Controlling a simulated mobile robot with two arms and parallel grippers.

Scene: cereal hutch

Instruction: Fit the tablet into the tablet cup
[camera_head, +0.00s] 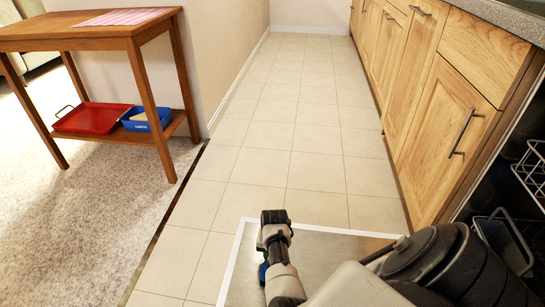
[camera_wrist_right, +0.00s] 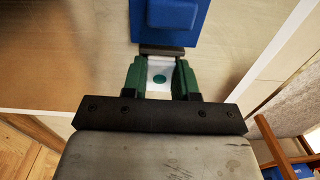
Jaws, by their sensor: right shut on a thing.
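The tablet (camera_wrist_right: 160,78) is a small white block with a teal round spot. It sits between the green fingers of my right gripper (camera_wrist_right: 160,74), which is shut on it. A blue fitting (camera_wrist_right: 172,17) with a raised block, apparently the tablet cup, lies just beyond the fingertips in the right wrist view. A dark bar lies between the fitting and the tablet, and I cannot tell whether anything touches. In the head view my right gripper (camera_head: 274,228) is over the steel panel, with a little blue showing beside it; the tablet is hidden there. My left gripper is not in view.
The steel panel (camera_head: 320,248) with a white edge lies low and flat in front. Dark racks (camera_head: 503,240) stand at the right, beside wooden cabinets (camera_head: 440,110). A wooden table (camera_head: 95,35) with a red tray (camera_head: 92,117) and blue tub (camera_head: 145,118) stands left. Tiled floor ahead is clear.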

